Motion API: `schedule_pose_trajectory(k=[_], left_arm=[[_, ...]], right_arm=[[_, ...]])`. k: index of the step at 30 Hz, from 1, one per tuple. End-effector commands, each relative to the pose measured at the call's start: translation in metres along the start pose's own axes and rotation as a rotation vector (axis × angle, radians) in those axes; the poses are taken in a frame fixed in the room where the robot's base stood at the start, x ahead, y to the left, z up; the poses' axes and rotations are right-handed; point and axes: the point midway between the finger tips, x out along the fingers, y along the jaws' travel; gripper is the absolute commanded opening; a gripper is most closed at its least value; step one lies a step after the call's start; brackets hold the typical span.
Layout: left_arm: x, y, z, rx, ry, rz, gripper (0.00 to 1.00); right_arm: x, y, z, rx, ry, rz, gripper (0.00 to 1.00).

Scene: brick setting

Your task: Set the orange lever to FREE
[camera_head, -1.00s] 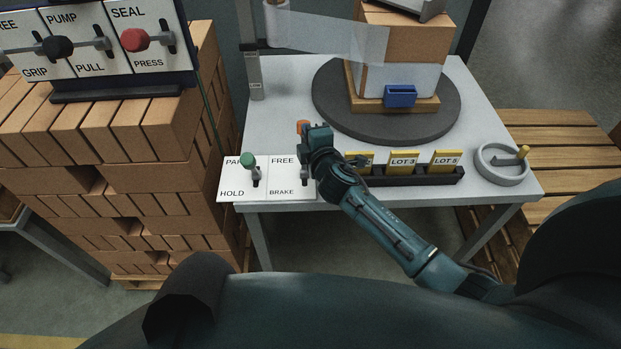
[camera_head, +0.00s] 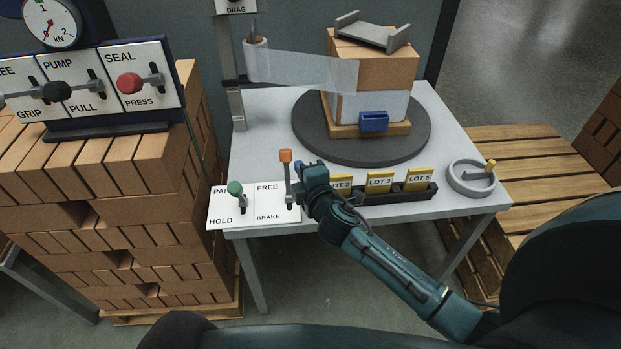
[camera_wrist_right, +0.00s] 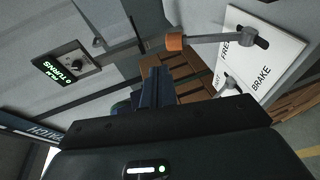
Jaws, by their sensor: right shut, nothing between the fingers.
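The orange lever (camera_head: 286,157) stands on a white plate (camera_head: 260,207) at the table's front left, marked FREE at the far end and BRAKE at the near end. Its orange knob rises above the FREE end of the plate. In the right wrist view the orange knob (camera_wrist_right: 175,41) sits on a grey rod that runs to a dark slot. My right gripper (camera_head: 302,167) is just right of the lever, apparently apart from it. Its fingers (camera_wrist_right: 157,75) are shut and empty, below and left of the knob in the wrist view. My left gripper is out of view.
A rack of yellow LOT cards (camera_head: 380,182) is right of my gripper. Behind are a turntable (camera_head: 415,140) with wrapped bricks and a stretched film. A handwheel (camera_head: 470,180) is at right.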

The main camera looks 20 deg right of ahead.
Motion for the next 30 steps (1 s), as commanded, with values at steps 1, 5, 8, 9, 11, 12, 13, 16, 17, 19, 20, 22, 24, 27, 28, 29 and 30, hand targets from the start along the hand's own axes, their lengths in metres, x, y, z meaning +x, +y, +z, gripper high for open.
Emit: schedule_pose_trajectory(k=[1, 5, 8, 9, 11, 12, 13, 16, 17, 19, 20, 22, 24, 27, 28, 29, 30], left_arm=[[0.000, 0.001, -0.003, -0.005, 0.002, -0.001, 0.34], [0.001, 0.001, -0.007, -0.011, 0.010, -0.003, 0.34], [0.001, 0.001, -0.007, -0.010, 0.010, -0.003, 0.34], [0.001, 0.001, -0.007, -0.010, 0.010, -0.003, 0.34], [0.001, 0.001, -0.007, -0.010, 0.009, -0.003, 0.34], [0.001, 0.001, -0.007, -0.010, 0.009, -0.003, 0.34], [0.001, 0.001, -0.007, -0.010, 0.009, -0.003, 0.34], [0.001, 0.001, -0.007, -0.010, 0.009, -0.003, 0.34], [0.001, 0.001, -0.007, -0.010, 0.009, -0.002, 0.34], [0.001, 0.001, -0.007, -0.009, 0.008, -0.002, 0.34], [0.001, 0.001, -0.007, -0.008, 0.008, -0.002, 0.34], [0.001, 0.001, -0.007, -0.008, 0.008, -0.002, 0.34], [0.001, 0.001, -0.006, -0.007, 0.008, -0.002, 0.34], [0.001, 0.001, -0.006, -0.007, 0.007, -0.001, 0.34], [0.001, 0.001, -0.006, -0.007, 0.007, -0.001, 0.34], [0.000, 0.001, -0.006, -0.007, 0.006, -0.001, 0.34], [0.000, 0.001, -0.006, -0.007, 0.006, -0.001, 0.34]], right_arm=[[-0.011, 0.002, 0.000, 0.000, 0.001, -0.002, 0.00], [-0.033, 0.007, 0.000, 0.001, 0.001, -0.002, 0.00], [-0.045, 0.009, 0.000, 0.000, 0.000, -0.002, 0.00], [-0.048, 0.010, 0.000, 0.000, 0.000, -0.002, 0.00], [-0.052, 0.011, 0.000, 0.000, 0.000, -0.001, 0.00], [-0.053, 0.011, 0.000, 0.000, 0.000, -0.001, 0.00], [-0.054, 0.011, 0.000, 0.000, 0.000, -0.001, 0.00], [-0.056, 0.012, 0.000, 0.000, 0.000, -0.001, 0.00], [-0.056, 0.012, 0.000, 0.000, 0.000, -0.001, 0.00], [-0.055, 0.012, 0.000, 0.000, 0.000, -0.001, 0.00], [-0.055, 0.011, 0.000, 0.000, 0.000, -0.001, 0.00], [-0.055, 0.011, 0.000, 0.000, 0.000, -0.001, 0.00], [-0.055, 0.011, 0.000, 0.000, 0.000, -0.001, 0.00], [-0.055, 0.011, 0.000, 0.000, 0.000, -0.001, 0.00], [-0.055, 0.011, 0.000, 0.001, 0.000, -0.001, 0.00], [-0.056, 0.011, 0.000, 0.004, 0.001, -0.003, 0.00], [-0.057, 0.007, -0.001, 0.020, 0.004, -0.012, 0.00]])
